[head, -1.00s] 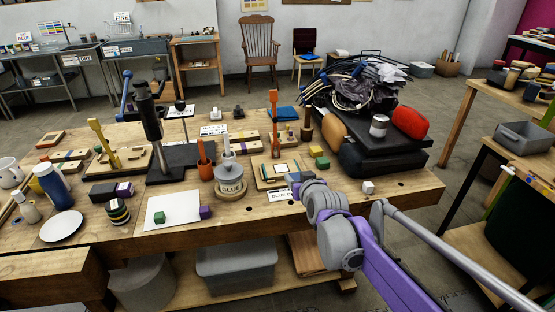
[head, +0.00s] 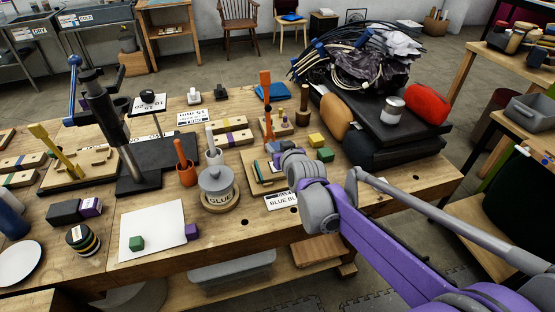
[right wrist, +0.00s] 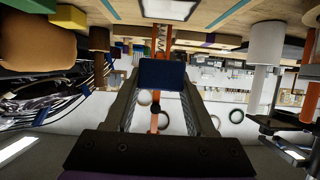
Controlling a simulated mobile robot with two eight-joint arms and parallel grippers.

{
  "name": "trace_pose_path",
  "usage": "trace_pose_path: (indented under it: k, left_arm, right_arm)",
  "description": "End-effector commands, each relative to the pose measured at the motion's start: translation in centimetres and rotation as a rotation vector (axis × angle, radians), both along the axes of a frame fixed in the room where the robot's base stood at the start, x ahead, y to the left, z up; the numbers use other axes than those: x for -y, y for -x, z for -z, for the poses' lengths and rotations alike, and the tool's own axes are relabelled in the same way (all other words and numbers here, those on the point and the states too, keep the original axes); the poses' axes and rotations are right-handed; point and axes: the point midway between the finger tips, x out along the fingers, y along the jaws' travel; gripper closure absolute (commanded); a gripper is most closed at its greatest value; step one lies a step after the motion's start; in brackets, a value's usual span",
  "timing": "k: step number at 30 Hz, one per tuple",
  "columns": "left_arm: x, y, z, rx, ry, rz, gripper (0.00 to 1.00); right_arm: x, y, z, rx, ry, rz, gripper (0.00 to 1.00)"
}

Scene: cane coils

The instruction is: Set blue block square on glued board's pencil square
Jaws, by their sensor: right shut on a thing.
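My right gripper (head: 291,166) is over the right part of the glued board (head: 262,187) and hides much of it in the head view. In the right wrist view, the blue block (right wrist: 162,74) sits between the fingers of my right gripper (right wrist: 162,88), which is shut on it. A pale square with a dark outline (right wrist: 170,8), seemingly the pencil square, shows at the top edge, with teal strips beside it. The block appears apart from it; the height of the gap is hard to tell. My left gripper is not in view.
A glue pot (head: 216,185) stands left of the board. Yellow (head: 316,140) and green (head: 325,155) blocks lie to its right, and an orange upright tool (head: 267,110) stands behind. A label card (head: 283,202) lies in front. A white sheet (head: 152,230) lies further left.

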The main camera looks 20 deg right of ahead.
Motion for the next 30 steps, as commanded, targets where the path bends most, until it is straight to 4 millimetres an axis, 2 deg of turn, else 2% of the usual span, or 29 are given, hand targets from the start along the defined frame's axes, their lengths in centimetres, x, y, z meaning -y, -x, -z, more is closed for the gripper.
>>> trace_pose_path:
  k: [12,23,24,29,30]
  left_arm:
    - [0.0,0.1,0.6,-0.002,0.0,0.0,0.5]
    - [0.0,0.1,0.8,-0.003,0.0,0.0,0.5]
    - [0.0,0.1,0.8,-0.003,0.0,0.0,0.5]
    - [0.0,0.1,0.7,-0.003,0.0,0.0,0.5]
    - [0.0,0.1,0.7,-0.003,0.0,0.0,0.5]
  right_arm:
    - [0.0,0.0,4.8,0.0,0.0,0.0,1.0]
    - [0.0,0.0,5.2,0.0,0.0,0.0,1.0]
    - [0.0,0.0,5.3,0.0,0.0,0.0,0.43]
    - [0.0,0.0,5.2,0.0,0.0,0.0,0.15]
    - [0.0,0.0,5.2,0.0,0.0,0.0,0.15]
